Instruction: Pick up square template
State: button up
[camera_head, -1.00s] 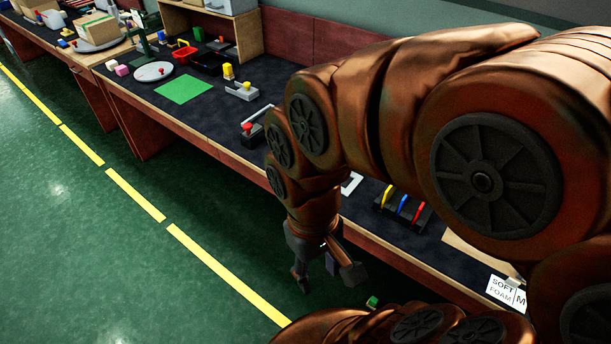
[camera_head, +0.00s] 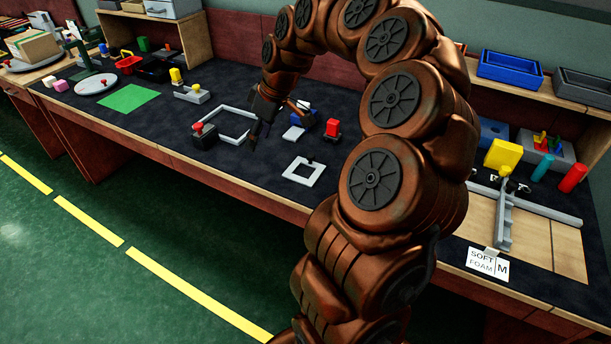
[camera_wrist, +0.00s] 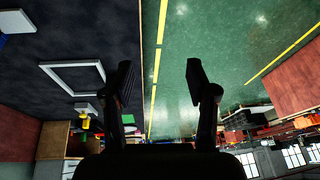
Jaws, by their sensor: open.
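A white square plate with a square hole (camera_head: 290,177), which looks like the square template, lies flat near the table's front edge. A small dark knob seems to stand on its back side. A larger thin grey square frame (camera_head: 222,109) lies further left; a grey frame, probably this one, also shows left of my fingers in the wrist view (camera_wrist: 72,66).
A black block with a red knob (camera_head: 204,136) stands beside the larger frame. My arm hides part of the table. A green sheet (camera_head: 129,98) lies left.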

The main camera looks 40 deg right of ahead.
jog(key=d+f+b, duration=0.1)
jog(key=d+f, duration=0.4)
jog(key=d, duration=0.5)
jog(key=m+h+b, duration=0.1)
send_over(311, 155)
jog(key=s, duration=0.2)
jog(key=shift+t, duration=0.4)
jog(key=f, duration=0.5)
jog(key=shift+w+d, duration=0.15)
jog(key=shift+d, duration=0.1)
jog(key=shift+s+f+p+x, duration=0.1)
jog(key=shift+s+p+x, duration=0.05)
jog(key=shift+x, duration=1.15)
jog(key=shift+s+f+p+x, duration=0.1)
jog(key=shift+s+p+x, duration=0.05)
jog(key=shift+x, duration=1.1)
jog(key=shift+s+p+x, duration=0.15)
jog(key=shift+x, duration=1.15)
jog(key=shift+d, duration=0.15)
grip_shut()
